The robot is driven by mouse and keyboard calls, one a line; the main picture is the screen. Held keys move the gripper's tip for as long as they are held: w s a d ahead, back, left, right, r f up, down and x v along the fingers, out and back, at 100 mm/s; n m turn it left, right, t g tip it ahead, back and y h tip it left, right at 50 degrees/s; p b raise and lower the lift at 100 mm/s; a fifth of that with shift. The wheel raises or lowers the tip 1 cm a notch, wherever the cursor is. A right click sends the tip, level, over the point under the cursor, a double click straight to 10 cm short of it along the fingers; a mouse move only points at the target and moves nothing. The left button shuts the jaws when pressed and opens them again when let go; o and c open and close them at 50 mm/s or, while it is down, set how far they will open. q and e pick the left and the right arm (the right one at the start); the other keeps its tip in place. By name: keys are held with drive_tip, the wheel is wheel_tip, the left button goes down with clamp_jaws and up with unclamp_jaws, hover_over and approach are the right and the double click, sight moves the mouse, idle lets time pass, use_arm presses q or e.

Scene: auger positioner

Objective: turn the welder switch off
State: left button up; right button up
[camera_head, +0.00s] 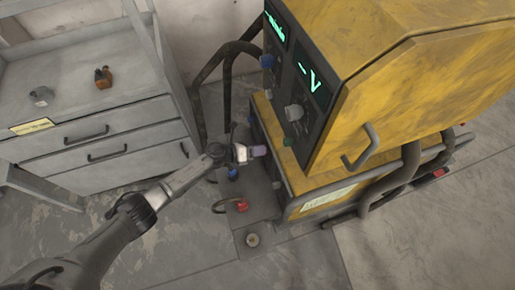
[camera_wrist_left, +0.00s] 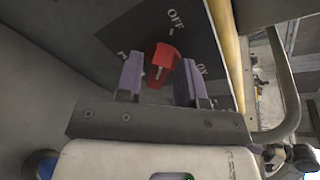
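The yellow welder (camera_head: 415,75) stands at the upper right in the head view. In the left wrist view its red switch knob (camera_wrist_left: 163,60) sits on a dark plate (camera_wrist_left: 105,45). OFF is printed above the knob and ON to its right; another mark at left is partly covered. A pale line on the knob runs roughly up and down; I cannot tell the exact setting. My left gripper (camera_wrist_left: 158,82) is open, its purple fingers on either side of the knob. Contact is unclear. In the head view the gripper (camera_head: 258,151) is at the welder's lower front; the switch is hidden there. My right gripper is not in view.
A grey drawer cabinet (camera_head: 85,120) stands at the left, with small items on top. Cables with a red plug (camera_head: 241,206) and a blue plug (camera_head: 233,174) are below the gripper. A curved handle (camera_head: 362,150) juts from the welder. Floor is clear at lower right.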

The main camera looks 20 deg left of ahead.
use_arm(q)
drive_tip(key=shift+o, duration=0.6)
drive_tip(key=p+v, duration=0.3)
drive_tip(key=v, duration=1)
drive_tip(key=shift+s+a+r, duration=0.15)
drive_tip(key=shift+s+a, duration=0.1)
